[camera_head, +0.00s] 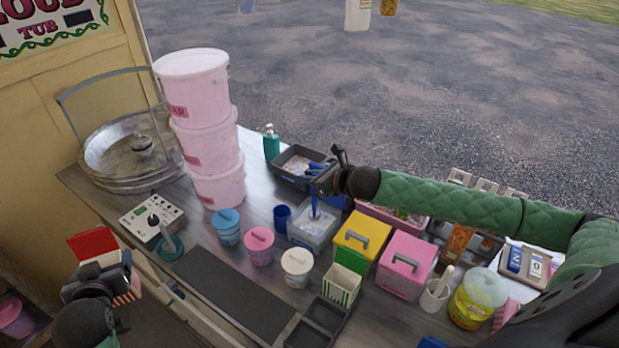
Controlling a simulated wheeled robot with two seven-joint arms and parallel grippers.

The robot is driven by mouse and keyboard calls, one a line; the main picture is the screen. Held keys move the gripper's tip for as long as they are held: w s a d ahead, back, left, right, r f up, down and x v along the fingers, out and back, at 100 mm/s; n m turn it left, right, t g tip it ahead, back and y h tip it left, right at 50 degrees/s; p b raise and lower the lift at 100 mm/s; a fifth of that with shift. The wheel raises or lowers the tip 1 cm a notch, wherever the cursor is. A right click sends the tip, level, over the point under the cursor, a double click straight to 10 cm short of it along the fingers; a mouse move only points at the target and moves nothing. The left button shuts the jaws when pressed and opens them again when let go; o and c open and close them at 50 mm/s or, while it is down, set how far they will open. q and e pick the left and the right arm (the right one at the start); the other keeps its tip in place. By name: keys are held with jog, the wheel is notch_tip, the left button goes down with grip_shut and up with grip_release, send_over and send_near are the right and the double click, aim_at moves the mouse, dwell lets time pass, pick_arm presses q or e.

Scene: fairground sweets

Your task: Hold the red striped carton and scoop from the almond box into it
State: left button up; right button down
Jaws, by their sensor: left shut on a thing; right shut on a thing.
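The red striped carton (133,290) is at the lower left, its red flap (92,243) raised. My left gripper (108,272) is shut on it and hides part of it; it is held at the counter's left front edge. My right gripper (318,184) is shut on a blue scoop (314,205), held upright. The scoop's lower end is inside or just over a clear box (298,234) with pale contents. I cannot tell whether these are almonds or whether the scoop carries any.
A stack of pink buckets (205,140) stands behind the blue, pink and cream tubs. A yellow box (362,237) and pink box (405,265) stand right of the clear box. A green striped carton (341,285) stands in front. A dark mat (230,290) is clear.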

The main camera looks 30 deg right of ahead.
jog(key=shift+r+p, duration=1.75)
jog(key=shift+r, duration=0.7)
